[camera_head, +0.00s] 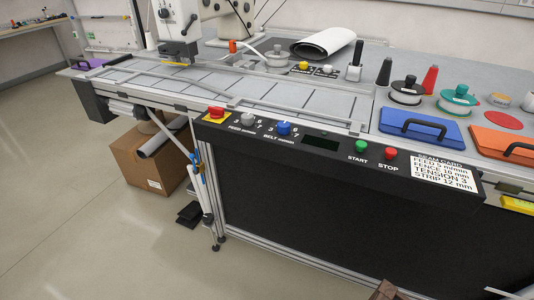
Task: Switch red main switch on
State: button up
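The red main switch (216,112) is a red knob on a yellow plate at the left end of the black control panel (330,160), along the table's front edge. Its knob is too small in the picture to read its position. My gripper is not in view, and nothing touches the switch.
To its right are a grey feed dial (249,119), a blue belt dial (284,128), a dark display (321,142), a green start button (361,147) and a red stop button (390,154). A cardboard box (150,160) stands below left. The floor (90,230) in front is mostly clear.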

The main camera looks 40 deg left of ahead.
aim_at(216, 112)
jog(key=u, duration=1.45)
